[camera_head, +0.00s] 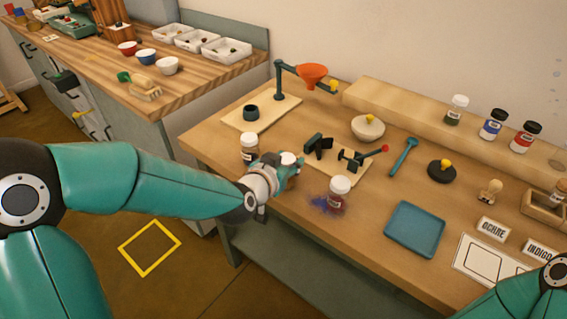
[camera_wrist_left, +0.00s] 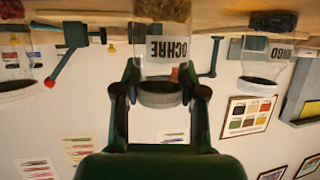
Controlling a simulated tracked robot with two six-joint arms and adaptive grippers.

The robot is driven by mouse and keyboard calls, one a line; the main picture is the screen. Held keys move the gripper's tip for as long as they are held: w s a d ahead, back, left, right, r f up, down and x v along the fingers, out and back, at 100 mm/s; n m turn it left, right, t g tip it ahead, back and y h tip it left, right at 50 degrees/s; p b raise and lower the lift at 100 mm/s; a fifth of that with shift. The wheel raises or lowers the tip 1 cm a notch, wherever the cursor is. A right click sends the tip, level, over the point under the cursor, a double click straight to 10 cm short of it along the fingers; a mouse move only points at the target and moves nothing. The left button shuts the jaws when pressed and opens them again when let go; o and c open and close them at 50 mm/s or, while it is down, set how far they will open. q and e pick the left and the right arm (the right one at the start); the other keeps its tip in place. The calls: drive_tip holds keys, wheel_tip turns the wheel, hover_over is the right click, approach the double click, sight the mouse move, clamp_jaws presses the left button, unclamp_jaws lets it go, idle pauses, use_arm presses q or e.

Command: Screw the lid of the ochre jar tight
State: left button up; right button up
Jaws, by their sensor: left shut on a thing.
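The ochre jar shows upside down in the left wrist view (camera_wrist_left: 162,50), with a brown filling, an OCHRE label and a pale lid (camera_wrist_left: 160,98). My left gripper (camera_wrist_left: 160,88) is shut on it, one finger on each side near the lid. In the head view, my left gripper (camera_head: 288,170) is near the table's front edge, and the white lid (camera_head: 289,158) shows between its fingers. The gripper mostly hides the jar there. Whether the lid is fully tight cannot be told. My right gripper is out of view.
White-lidded jars stand left (camera_head: 250,148) and right (camera_head: 339,195) of my left gripper. A clamp board (camera_head: 345,170) is behind.

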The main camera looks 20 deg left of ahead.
use_arm(q)
drive_tip(key=shift+r, duration=0.75)
wheel_tip(320, 180, up, 7)
drive_tip(key=p, duration=0.3)
drive_tip(key=shift+r, duration=0.2)
wheel_tip(320, 180, up, 11)
drive_tip(key=p, duration=0.7)
drive_tip(key=o, duration=0.5)
clamp_jaws()
